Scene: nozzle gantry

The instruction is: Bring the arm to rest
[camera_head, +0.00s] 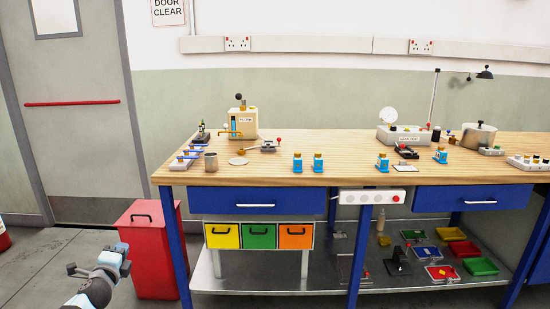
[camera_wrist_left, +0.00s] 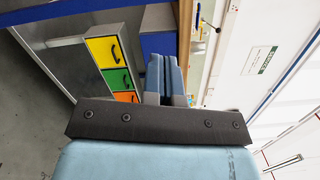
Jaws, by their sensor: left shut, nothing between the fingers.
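My left arm comes into the head view at the lower left, in light blue and dark grey. My left gripper (camera_head: 118,259) is in the air in front of the red bin, to the left of the workbench and clear of its top. The left wrist view shows its two blue fingers (camera_wrist_left: 164,76) side by side, shut with nothing between them. In that view a dark bracket and a light blue link of mine fill the lower part. My right arm and gripper are not in view.
A red lidded bin (camera_head: 153,252) stands left of the workbench (camera_head: 330,181). Coloured drawers (camera_head: 259,236) and trays sit below.

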